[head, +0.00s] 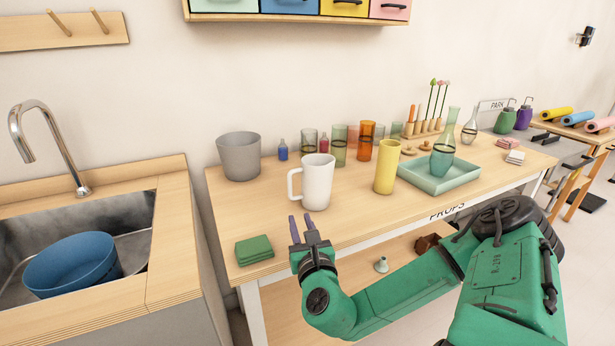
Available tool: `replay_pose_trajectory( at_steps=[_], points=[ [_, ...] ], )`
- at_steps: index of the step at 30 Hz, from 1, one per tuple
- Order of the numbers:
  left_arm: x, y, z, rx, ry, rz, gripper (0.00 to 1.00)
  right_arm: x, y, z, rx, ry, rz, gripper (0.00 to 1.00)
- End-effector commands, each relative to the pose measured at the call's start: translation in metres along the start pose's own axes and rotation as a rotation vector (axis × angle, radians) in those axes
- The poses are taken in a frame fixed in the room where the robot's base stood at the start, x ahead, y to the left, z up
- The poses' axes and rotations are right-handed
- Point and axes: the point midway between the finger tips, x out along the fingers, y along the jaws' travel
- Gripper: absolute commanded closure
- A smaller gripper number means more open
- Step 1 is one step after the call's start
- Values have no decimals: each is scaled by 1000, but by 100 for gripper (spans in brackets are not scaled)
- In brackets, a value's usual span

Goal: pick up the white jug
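The white jug (318,183) stands upright on the wooden prop table, with its handle on its left side. My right gripper (302,225) is in front of the jug and a little to its left, near the table's front edge. Its two thin purple-grey fingers point up and away from me, with a gap between them and nothing in it. The fingers appear apart from the jug. My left gripper does not show.
A yellow cup (387,167) stands right of the jug, and a grey bucket (239,157) behind left. Green folded cloths (254,250) lie at the front left. Several glasses stand behind. A green tray (441,184) holds a vase (442,160). A sink (130,218) is at left.

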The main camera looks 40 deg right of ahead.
Motion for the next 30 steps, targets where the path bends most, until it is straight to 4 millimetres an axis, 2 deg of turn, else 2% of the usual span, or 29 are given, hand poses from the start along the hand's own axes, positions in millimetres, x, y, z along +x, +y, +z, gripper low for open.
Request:
replay_pose_trajectory(
  at_steps=[4,9,12,17,24,30],
  points=[
    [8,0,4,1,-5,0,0,23,-1,-2,1,-4,-3,70],
    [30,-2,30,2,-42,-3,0,69,-1,-6,12,-4,-7,70],
    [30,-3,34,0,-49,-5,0,86,-1,-1,9,-3,-5,70],
    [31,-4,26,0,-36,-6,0,102,0,1,6,-2,-3,70],
    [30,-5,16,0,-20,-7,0,141,2,3,5,-1,-3,70],
    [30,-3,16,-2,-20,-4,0,145,2,2,0,1,0,70]
  ],
)
